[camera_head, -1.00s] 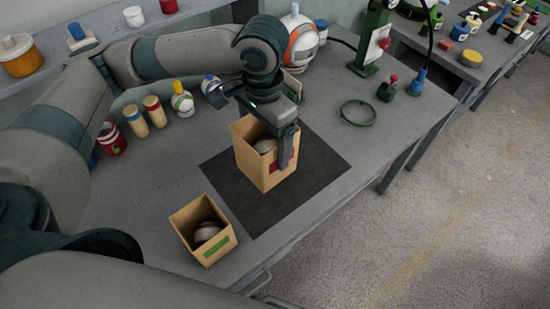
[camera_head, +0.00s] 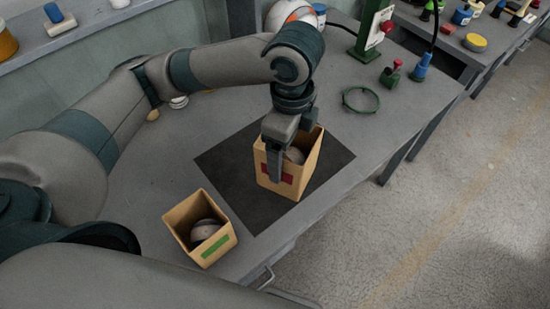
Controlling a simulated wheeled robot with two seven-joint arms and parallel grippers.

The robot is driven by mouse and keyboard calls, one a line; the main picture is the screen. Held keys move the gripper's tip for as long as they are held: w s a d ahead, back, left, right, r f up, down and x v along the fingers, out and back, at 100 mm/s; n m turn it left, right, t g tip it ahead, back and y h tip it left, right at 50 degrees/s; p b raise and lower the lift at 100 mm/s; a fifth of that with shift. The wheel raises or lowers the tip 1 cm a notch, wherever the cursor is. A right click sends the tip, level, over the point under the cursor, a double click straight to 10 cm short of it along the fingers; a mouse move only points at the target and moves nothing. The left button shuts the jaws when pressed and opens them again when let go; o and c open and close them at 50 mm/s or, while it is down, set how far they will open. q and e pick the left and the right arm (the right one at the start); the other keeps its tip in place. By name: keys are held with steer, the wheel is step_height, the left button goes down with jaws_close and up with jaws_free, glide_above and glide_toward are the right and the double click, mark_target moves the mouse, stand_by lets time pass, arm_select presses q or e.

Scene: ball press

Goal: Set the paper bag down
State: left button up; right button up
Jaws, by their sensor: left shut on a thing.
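A tan open-topped paper bag with a red label (camera_head: 294,182) is upright over the dark mat (camera_head: 228,190), with a pale ball (camera_head: 295,155) inside. My left gripper (camera_head: 276,170) comes down from above and is shut on this bag at its left, label side. One finger shows outside the bag; the other is hidden. I cannot tell whether the bag's bottom touches the mat. A second tan paper bag, with a green label (camera_head: 215,243), stands on the bench at the mat's lower left with a ball (camera_head: 205,230) in it. My right gripper is not in view.
A green ring (camera_head: 361,100) lies on the grey bench (camera_head: 150,225) right of the mat. A green press stand (camera_head: 372,35) and a small red-topped green piece (camera_head: 390,74) are behind it. The bench's front edge is close to the green-label bag.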

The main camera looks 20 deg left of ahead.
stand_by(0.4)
arm_select(q)
steer(key=shift+a+f, duration=0.3)
steer(key=shift+a, duration=0.1)
steer(key=w+a+f+p, duration=0.1)
steer(key=w+a+f, duration=0.1)
steer(key=a+f, duration=0.4)
steer(key=a, duration=0.4)
steer(key=shift+w+a+f, duration=0.25)
steer(key=shift+w, duration=0.15)
step_height(320, 180, down, 4)
steer(key=shift+p, duration=0.7)
